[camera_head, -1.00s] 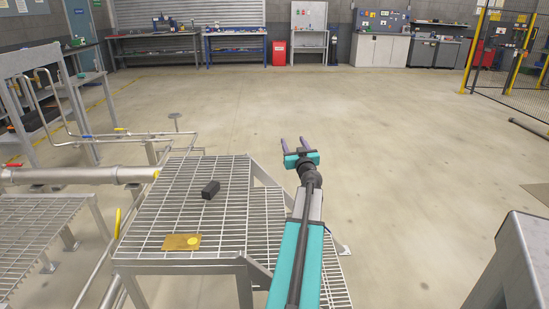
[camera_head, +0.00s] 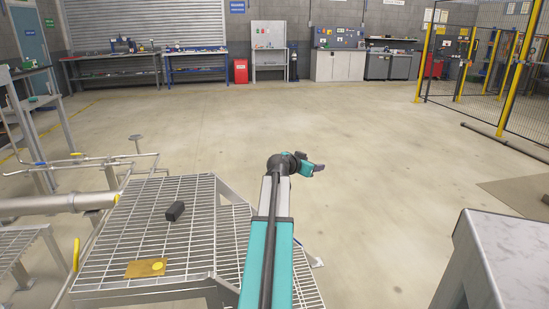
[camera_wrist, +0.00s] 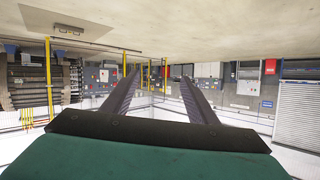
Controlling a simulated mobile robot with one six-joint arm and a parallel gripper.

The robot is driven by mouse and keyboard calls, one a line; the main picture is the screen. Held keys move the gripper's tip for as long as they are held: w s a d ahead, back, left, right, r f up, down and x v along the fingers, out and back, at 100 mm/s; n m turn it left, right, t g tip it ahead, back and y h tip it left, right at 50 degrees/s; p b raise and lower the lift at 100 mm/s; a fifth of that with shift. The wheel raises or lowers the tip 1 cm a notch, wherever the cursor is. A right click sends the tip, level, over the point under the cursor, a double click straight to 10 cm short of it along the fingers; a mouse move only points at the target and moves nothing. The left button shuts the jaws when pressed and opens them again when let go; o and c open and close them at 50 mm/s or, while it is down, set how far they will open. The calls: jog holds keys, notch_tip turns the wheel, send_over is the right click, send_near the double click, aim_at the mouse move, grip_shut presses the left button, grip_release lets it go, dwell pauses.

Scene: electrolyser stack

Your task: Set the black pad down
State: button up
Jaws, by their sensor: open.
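A black pad (camera_head: 175,211), a small dark block, lies on the grated metal platform (camera_head: 196,236) left of my arm in the head view. My gripper (camera_head: 322,167) is out over the open floor, to the right of the platform and well apart from the pad. In the wrist view my gripper's two fingers (camera_wrist: 160,92) are spread with nothing between them. The pad does not show in the wrist view.
Pipes (camera_head: 60,203) run along the left. A grey metal block or cabinet (camera_head: 500,255) stands at the right front. The floor beyond is clear.

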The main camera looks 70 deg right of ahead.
jog(key=s+a+f+m+g+y, duration=0.1)
jog(key=s+a+f+m+y, duration=0.1)
jog(key=a+y, duration=0.4)
jog(key=shift+s+a+f+m+g+b, duration=0.35)
jog(key=shift+s+a+f, duration=0.35)
jog(key=shift+s+a, duration=0.65)
jog(key=shift+w, duration=0.1)
